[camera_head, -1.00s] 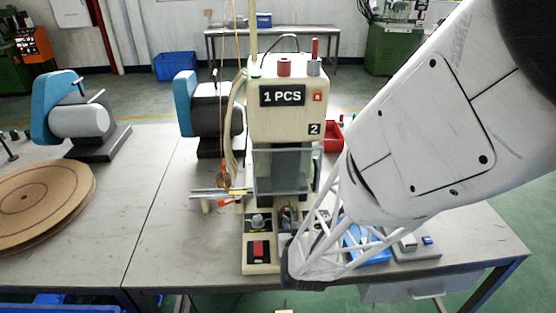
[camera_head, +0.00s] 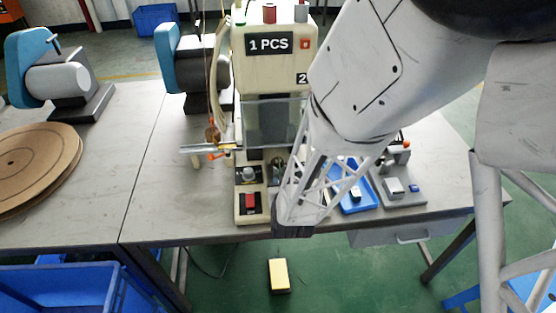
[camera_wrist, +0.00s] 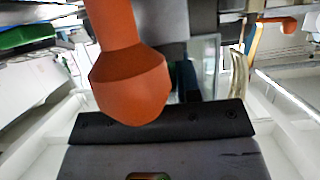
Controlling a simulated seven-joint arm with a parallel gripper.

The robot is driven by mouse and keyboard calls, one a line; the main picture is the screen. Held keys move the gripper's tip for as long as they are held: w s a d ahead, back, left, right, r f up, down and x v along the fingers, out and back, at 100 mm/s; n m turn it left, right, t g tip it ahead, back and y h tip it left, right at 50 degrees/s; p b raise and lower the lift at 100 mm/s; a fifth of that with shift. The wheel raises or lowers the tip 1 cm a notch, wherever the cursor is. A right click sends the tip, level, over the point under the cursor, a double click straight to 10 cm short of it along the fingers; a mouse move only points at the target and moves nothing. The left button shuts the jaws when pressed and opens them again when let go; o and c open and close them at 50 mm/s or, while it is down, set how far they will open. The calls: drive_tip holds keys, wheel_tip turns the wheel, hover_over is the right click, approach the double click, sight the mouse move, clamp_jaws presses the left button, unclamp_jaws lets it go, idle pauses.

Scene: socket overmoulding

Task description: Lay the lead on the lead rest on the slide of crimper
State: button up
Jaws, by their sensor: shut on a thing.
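The crimper (camera_head: 268,75) is a beige machine labelled "1 PCS" with a clear guard, in the middle of the head view. Its low front base carries a grey knob and a red switch (camera_head: 250,202). I cannot tell the lead rest or the slide apart there. My gripper (camera_head: 293,229) is at the base's front right, near the table's front edge; its fingers show only as a dark end. In the wrist view an orange piece (camera_wrist: 130,85) with a thick rounded end, apparently the lead, is close before the camera. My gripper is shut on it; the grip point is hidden.
A blue tray (camera_head: 358,201) and a grey fixture (camera_head: 402,197) stand right of my gripper. A metal bar (camera_head: 205,148) juts out left of the crimper. A brown disc (camera_head: 35,160) lies at left. Bare table lies between disc and crimper.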

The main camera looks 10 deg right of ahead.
drive_tip(key=shift+f, duration=0.25)
drive_tip(key=shift+f, duration=0.15)
drive_tip(key=o, duration=0.9)
drive_tip(key=shift+v, duration=6.05)
drive_tip(key=shift+w+r, duration=0.15)
drive_tip(key=shift+r, duration=0.15)
